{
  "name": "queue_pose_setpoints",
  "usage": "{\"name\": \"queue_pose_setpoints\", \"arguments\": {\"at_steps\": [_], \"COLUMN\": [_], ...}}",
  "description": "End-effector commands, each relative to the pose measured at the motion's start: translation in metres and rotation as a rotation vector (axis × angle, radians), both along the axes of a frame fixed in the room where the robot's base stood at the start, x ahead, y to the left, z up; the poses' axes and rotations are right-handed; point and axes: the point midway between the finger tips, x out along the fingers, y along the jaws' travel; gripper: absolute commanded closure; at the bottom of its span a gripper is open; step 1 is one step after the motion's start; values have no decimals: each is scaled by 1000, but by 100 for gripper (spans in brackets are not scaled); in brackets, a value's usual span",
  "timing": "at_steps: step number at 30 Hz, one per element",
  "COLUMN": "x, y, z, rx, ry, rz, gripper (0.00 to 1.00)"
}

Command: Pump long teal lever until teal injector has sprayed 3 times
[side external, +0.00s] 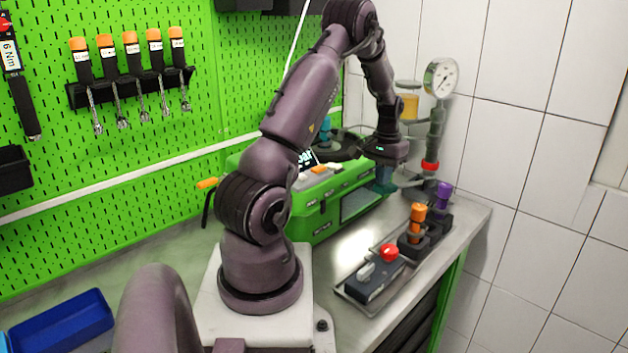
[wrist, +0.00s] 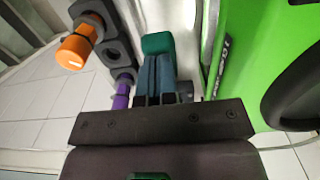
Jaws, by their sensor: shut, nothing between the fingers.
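In the side view my gripper (side external: 386,176) points down between the green case and the pump with the gauge. In the wrist view its two blue-grey fingers (wrist: 155,72) lie together, shut, with nothing between them. A teal-green block (wrist: 158,43) shows at the fingertips; I cannot tell whether it is the end of the teal lever, or whether they touch. The rest of the lever is hidden or too small to make out. A small teal part (side external: 326,126), possibly the teal injector, stands above the green case behind my arm. No spray is visible.
An orange injector (side external: 417,214) and a purple injector (side external: 443,193) stand in black holders on the bench. A box with a red knob (side external: 389,252) lies in a tray. A gauge (side external: 441,77) tops the pump column. The green case (side external: 318,215) stands close to my gripper.

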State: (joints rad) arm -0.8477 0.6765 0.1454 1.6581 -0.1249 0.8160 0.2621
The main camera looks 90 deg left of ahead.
Motion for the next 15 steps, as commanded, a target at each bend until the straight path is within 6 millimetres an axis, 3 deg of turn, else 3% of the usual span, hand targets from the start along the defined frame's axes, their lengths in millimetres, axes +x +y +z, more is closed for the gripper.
{"name": "queue_pose_setpoints", "arguments": {"at_steps": [15], "x": [0], "y": [0], "z": [-5], "rx": [-1], "ry": [1], "rz": [0], "gripper": [100]}}
